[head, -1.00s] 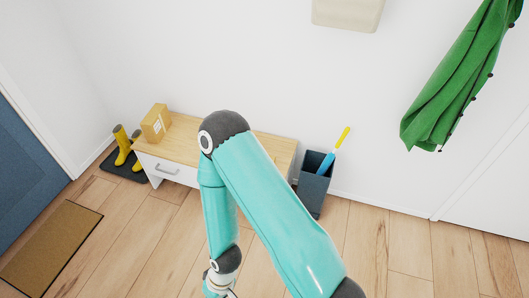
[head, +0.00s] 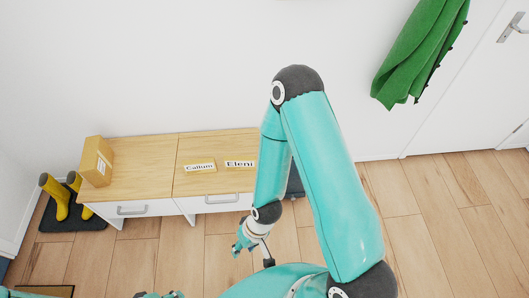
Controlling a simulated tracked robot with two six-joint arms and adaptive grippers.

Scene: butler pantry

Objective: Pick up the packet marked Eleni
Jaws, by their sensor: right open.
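The packet marked Eleni (head: 240,164) lies on the wooden top of the low bench (head: 130,155), right of its middle. Its white label faces up and reads Eleni; my right arm passes close by its right end. A similar packet marked Callum (head: 200,167) lies just to its left, with a small space between the labels. My right gripper (head: 238,248) is open and empty, hanging low in front of the bench, below the Eleni packet in the picture and apart from it. Only parts of my left arm show at the bottom left edge; its gripper is not visible.
A cardboard box (head: 97,161) stands on the bench's left end. Yellow boots (head: 58,196) stand on a dark mat (head: 75,222) at left. A dark bin is mostly hidden behind my right arm. A green coat (head: 418,55) hangs at right. The bench top between box and packets is clear.

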